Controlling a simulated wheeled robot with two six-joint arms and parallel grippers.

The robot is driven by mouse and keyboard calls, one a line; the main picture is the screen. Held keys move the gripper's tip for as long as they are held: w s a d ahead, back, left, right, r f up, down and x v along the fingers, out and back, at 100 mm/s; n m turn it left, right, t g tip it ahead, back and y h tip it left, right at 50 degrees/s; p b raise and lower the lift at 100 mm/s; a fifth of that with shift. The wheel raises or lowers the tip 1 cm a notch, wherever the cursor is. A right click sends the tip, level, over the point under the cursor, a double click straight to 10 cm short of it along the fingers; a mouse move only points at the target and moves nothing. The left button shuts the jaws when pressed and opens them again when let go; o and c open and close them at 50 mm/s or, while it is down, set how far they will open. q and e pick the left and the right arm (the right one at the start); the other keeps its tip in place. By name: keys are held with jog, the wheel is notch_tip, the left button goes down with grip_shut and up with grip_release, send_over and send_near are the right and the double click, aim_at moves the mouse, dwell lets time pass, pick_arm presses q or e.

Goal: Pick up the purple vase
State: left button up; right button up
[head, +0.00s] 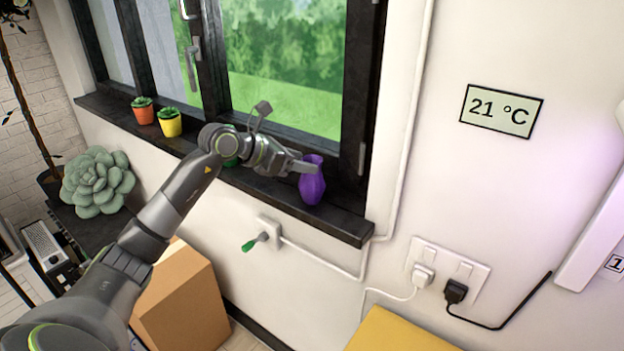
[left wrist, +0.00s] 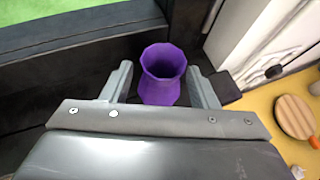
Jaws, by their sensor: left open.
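The purple vase (head: 312,182) stands upright on the dark window sill (head: 340,220), near its right end. My left gripper (head: 308,167) reaches along the sill from the left and is at the vase. In the left wrist view the vase (left wrist: 162,75) shows its open, faceted mouth between the two fingers of the left gripper (left wrist: 160,85). The fingers are apart, one on each side of the vase, with a visible gap on the left side. The lower part of the vase is hidden behind the gripper body. My right gripper is not in view.
An orange pot (head: 143,112) and a yellow pot (head: 170,123) stand on the sill to the left. A green thing (head: 230,161) is mostly hidden behind my left arm. The window frame (head: 362,100) rises behind the vase. A cardboard box (head: 182,300) stands below.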

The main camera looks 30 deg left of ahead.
pick_arm(q)
jog(key=shift+w+d+f+p, duration=0.2)
jog(key=shift+w+d+p, duration=0.15)
jog(key=shift+w+p, duration=0.05)
jog(key=p+x, duration=0.2)
jog(key=x, duration=0.2)
jog(key=shift+s, duration=0.1)
jog(key=shift+w+d+f, duration=0.2)
jog(key=shift+w, duration=0.05)
jog(key=c, duration=0.7)
jog(key=shift+c, duration=0.2)
